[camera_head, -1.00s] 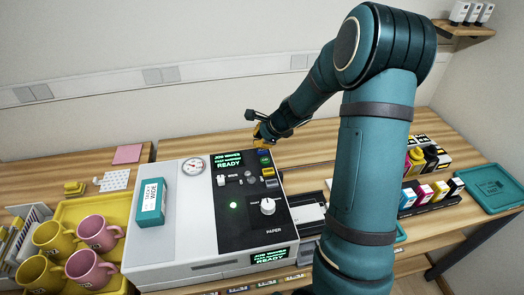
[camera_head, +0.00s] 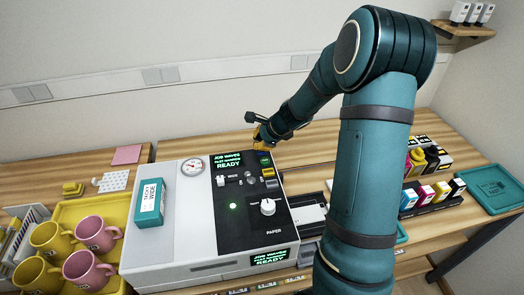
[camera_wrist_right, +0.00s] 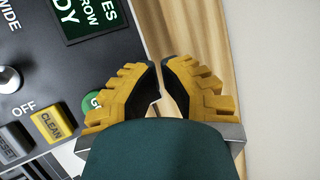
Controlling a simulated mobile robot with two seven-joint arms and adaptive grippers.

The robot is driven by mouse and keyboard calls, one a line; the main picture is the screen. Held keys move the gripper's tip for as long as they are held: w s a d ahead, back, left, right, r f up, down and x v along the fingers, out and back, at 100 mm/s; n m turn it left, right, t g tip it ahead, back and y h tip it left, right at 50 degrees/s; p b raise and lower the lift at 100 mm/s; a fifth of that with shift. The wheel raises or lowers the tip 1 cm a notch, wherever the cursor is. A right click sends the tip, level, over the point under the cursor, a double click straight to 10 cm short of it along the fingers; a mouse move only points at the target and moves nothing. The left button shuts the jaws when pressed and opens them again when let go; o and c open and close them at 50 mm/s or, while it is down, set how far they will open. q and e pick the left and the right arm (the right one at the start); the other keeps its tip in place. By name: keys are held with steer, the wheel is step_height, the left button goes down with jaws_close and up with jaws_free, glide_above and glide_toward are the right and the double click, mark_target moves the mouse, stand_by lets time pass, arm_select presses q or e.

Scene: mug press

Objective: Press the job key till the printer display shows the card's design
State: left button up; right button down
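The printer (camera_head: 185,215) is a white box with a black control panel. Its upper display (camera_head: 227,161) reads JOB WAVES, a line ending in NARROW, and READY. The front display (camera_head: 270,257) repeats JOB WAVES and READY. A green GO key (camera_wrist_right: 93,99), a yellow CLEAN key (camera_wrist_right: 51,122) and a grey key (camera_wrist_right: 13,144) show in the wrist view. I cannot make out a key marked job. My right gripper (camera_wrist_right: 161,62) has its yellow-backed fingers nearly together, empty, just beyond the panel's edge near the green key. My left gripper is out of view. I cannot identify the card.
A teal box (camera_head: 150,204) marked WIDE stands on the printer's white top, beside a round gauge (camera_head: 192,167). Pink and yellow mugs stand on a yellow tray (camera_head: 75,212) at the left. Ink cartridges and a teal tray (camera_head: 488,190) are at the right.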

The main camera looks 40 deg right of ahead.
steer(key=shift+f, duration=0.25)
steer(key=shift+r, duration=0.15)
stand_by(0.3)
steer(key=shift+r+p, duration=0.6)
steer(key=shift+r, duration=0.15)
step_height(320, 180, up, 5)
steer(key=p, duration=0.4)
steer(key=shift+p, duration=0.3)
stand_by(0.4)
